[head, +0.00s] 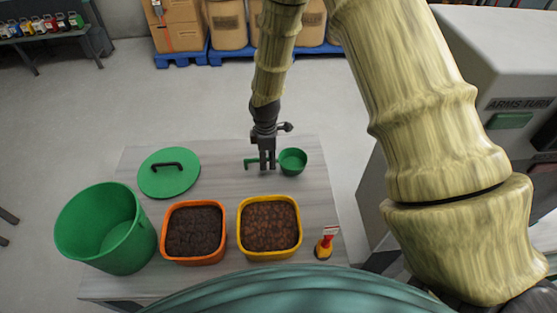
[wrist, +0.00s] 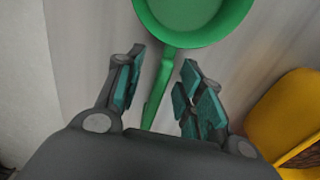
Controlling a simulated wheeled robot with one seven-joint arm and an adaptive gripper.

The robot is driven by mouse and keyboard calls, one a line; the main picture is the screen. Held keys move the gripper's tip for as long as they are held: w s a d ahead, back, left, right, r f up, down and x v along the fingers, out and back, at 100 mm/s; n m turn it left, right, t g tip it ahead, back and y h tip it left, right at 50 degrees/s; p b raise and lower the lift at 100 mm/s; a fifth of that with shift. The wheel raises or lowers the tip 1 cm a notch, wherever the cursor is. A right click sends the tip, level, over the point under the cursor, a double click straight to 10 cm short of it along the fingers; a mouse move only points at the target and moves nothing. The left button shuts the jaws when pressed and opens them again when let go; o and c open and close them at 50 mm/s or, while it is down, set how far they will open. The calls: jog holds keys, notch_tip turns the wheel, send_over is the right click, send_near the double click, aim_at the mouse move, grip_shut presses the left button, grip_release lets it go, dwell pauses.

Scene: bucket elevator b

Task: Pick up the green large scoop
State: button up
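The green large scoop (head: 292,161) lies at the far right part of the grey table, its round bowl to the right and its handle to the left. In the wrist view its bowl (wrist: 190,18) is at the top and its handle runs down between my fingers. My gripper (head: 267,165) is over the handle in the head view. In the wrist view my gripper (wrist: 160,90) is open, with a finger on each side of the handle and gaps between. Whether the fingertips are level with the handle is hard to tell.
An orange bin (head: 194,260) and a yellow bin (head: 270,255) of dark contents stand nearer. A green bucket (head: 85,225) and a green lid (head: 152,184) with black handle are at the left. A small red-and-yellow item (head: 325,246) stands at the right.

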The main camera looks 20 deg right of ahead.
aim_at(267, 158)
jog(key=shift+s+f, duration=0.15)
jog(key=shift+f, duration=0.15)
grip_shut()
jog(key=shift+r+b, duration=1.75)
jog(key=shift+r, duration=3.25)
